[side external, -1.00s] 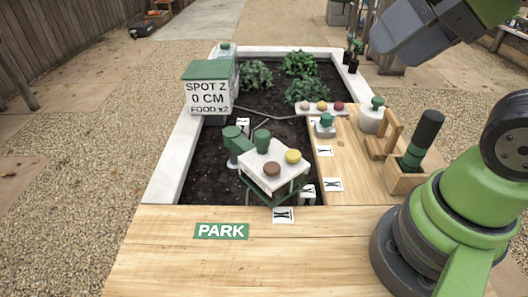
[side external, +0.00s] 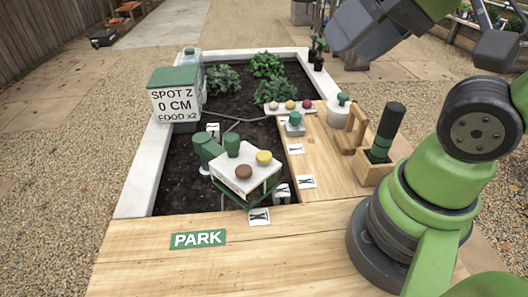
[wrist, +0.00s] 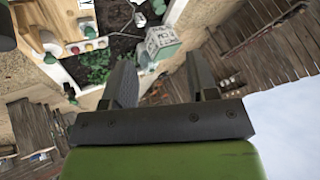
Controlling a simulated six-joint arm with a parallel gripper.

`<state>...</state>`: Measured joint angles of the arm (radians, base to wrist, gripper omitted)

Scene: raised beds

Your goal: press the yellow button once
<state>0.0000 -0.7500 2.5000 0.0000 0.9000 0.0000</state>
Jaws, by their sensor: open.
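The yellow button (side external: 263,157) is a round cap on top of a white box (side external: 233,182) over the soil bed, in the side external view. A brown button (side external: 243,172) and a green knob (side external: 232,146) share the box top. My gripper (wrist: 162,75) is open and empty in the wrist view, its two dark fingers apart. In the side external view my arm's grey end is high at the upper right, well away from the yellow button and not touching it. The fingertips are hard to make out there.
A row of small coloured domes (side external: 290,106) lies on a white strip behind the box. A wooden holder with a dark-handled tool (side external: 388,132) stands at right. A green-lidded bin (side external: 175,97) stands at left. The planks around the PARK sign (side external: 198,239) are clear.

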